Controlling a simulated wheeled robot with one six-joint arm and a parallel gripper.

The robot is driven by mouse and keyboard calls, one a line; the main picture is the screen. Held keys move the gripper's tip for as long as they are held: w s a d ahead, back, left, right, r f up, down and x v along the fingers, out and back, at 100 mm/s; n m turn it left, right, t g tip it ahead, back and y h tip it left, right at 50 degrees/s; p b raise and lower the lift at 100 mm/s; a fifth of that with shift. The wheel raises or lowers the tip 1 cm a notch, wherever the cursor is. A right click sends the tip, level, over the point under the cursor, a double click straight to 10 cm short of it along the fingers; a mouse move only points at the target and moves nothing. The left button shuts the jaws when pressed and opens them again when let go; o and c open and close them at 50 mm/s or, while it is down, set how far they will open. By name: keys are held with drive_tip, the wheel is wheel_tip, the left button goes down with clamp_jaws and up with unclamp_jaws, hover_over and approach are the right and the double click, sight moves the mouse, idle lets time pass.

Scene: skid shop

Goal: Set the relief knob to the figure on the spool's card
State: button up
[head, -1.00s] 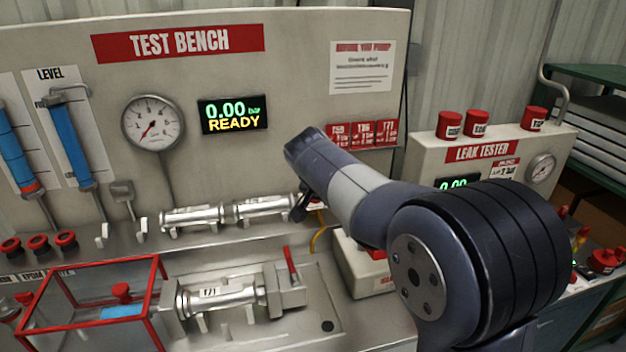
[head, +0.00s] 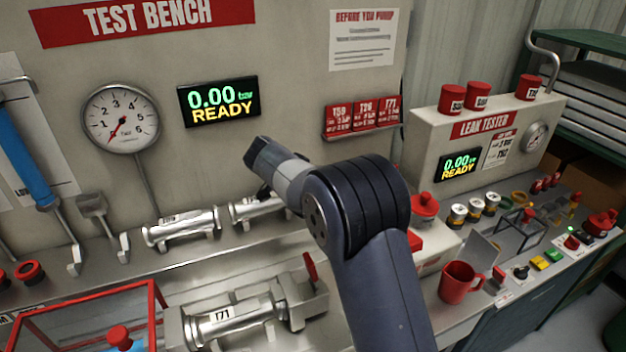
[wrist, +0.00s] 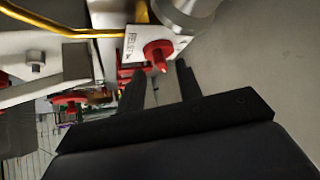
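A spool (head: 222,322) marked T71 lies in the bench fixture in the head view. Red cards hang on the back panel, marked T59, T26 and T71; the T71 card (head: 388,115) is at the right, its small print unreadable. In the wrist view, a red knob (wrist: 157,52) with a pointed tip sits on a white plate (wrist: 131,45) whose label seems to read RELIEF. My gripper (wrist: 162,78) is open, its two dark fingers apart on either side of the knob's line. I cannot tell how far the fingertips are from it. My arm mostly hides the gripper in the head view.
The gauge (head: 121,118) points near zero and the bench display (head: 218,101) reads 0.00 bar READY. A yellow hose (wrist: 60,30) runs near the knob. A red mug (head: 459,283) and the leak tester (head: 450,125) stand at the right.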

drive_tip(key=shift+x, duration=1.35)
drive_tip(key=shift+c, duration=0.4)
clamp_jaws()
